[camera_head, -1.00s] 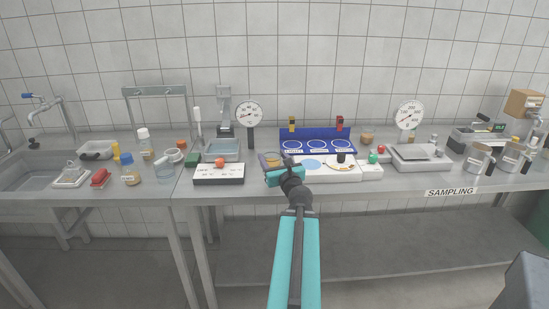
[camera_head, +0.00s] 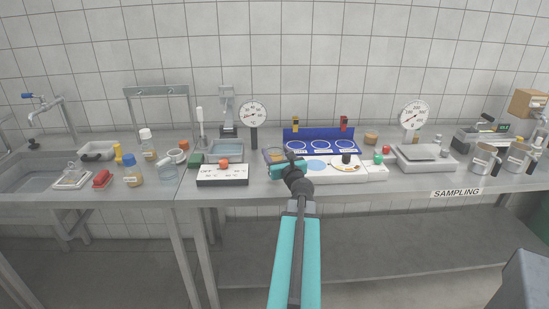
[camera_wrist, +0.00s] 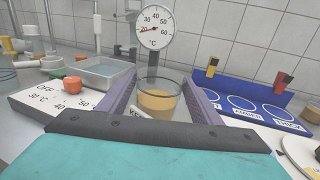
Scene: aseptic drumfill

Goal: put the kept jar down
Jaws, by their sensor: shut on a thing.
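The kept jar (camera_wrist: 158,103) is a clear jar with amber contents and a white label, partly seen in the wrist view between my gripper's two purple fingers. My gripper (camera_wrist: 160,108) is shut on it. In the head view my gripper (camera_head: 280,162) is over the bench, just left of the blue rack, and the jar (camera_head: 277,153) is mostly hidden behind it. The blue rack (camera_wrist: 243,101) has several white-ringed, labelled places, which look empty. I cannot tell whether the jar's base touches the bench.
A white heater panel with a red knob (camera_head: 222,172) lies to the left, with a water bath (camera_head: 227,147) behind it. A dial thermometer (camera_head: 253,116) stands behind the jar. A white plate with a blue disc (camera_head: 317,165) lies in front of the rack. A scale (camera_head: 422,158) stands right.

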